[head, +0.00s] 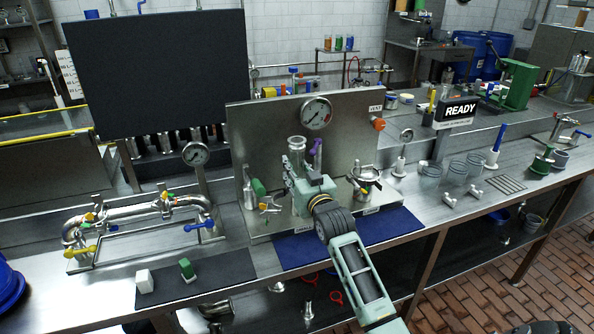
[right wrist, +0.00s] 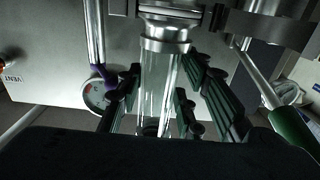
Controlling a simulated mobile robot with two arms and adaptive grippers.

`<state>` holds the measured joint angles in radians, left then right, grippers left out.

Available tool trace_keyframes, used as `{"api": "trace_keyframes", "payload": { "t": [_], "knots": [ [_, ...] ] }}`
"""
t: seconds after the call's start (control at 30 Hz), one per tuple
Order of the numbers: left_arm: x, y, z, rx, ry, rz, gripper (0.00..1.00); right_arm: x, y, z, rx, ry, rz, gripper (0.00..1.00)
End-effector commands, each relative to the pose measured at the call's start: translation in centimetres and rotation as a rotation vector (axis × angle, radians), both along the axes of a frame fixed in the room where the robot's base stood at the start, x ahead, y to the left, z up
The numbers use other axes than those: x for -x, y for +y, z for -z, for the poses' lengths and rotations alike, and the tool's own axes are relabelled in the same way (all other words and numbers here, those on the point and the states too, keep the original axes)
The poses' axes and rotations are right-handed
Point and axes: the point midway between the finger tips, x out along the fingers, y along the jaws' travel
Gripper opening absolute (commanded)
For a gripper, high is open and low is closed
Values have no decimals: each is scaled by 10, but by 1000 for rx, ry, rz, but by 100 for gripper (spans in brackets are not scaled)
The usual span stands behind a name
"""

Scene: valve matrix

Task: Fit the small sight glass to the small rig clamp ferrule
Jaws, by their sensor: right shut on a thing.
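The small sight glass, a clear tube with metal ends, stands roughly upright at the rig's panel in the head view (head: 297,147). In the right wrist view the glass (right wrist: 160,85) lies between the dark fingers of my right gripper (right wrist: 163,98), which is shut on it. A metal fitting (right wrist: 168,12), likely the rig ferrule, lines up with the glass's metal end. I cannot tell whether the two touch or are seated. In the head view my right gripper (head: 298,172) partly hides the glass's lower part and the ferrule. My left gripper is not in view.
A steel panel with a gauge (head: 317,113) stands behind the glass. A metal pot-like fitting (head: 364,180) is to the right. The blue mat (head: 400,224) in front is partly clear.

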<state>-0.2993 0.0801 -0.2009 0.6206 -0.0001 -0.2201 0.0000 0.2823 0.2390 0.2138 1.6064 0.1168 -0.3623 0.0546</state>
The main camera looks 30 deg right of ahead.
Motion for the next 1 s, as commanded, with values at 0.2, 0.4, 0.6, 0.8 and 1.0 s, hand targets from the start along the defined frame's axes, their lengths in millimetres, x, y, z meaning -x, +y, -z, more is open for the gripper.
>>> {"api": "trace_keyframes", "payload": {
  "t": [0.2, 0.4, 0.6, 0.8, 1.0],
  "knots": [
    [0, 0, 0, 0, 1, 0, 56, 0, 0, -2, 1, -3, 0, 46],
    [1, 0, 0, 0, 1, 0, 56, 0, 0, -1, 0, -2, 0, 56],
    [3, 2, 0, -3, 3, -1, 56, 0, 0, 1, -1, 3, 0, 56],
    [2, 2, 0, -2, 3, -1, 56, 16, 4, 2, 0, 2, -1, 56],
    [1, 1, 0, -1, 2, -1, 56, 57, 14, 1, 0, 2, 0, 56]
  ]
}}
